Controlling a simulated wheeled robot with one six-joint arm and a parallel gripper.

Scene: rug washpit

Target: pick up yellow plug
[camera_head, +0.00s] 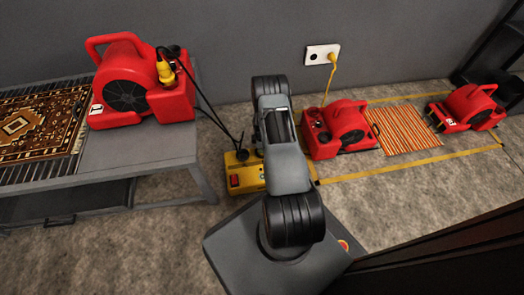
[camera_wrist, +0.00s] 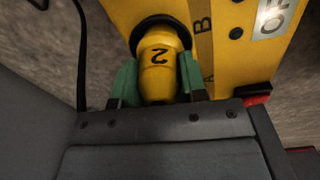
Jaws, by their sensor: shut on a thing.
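A yellow plug (camera_wrist: 158,52) marked "2" sits between the green fingertips of my gripper (camera_wrist: 160,80) in the wrist view. The gripper is shut on it. The plug's far end is at a dark round opening in the yellow power box (camera_wrist: 222,55); I cannot tell how deep it sits. In the head view the yellow box (camera_head: 240,180), with a red switch, stands on the floor, and my arm hides the gripper and this plug. Another yellow plug (camera_head: 166,71) is on the red blower (camera_head: 125,100) on the left table.
A grey table (camera_head: 150,155) with a patterned rug (camera_head: 35,122) stands left. Two red blowers (camera_head: 340,130) (camera_head: 468,108) flank a striped mat (camera_head: 402,130) inside yellow floor tape. Black cables run from the table to the box.

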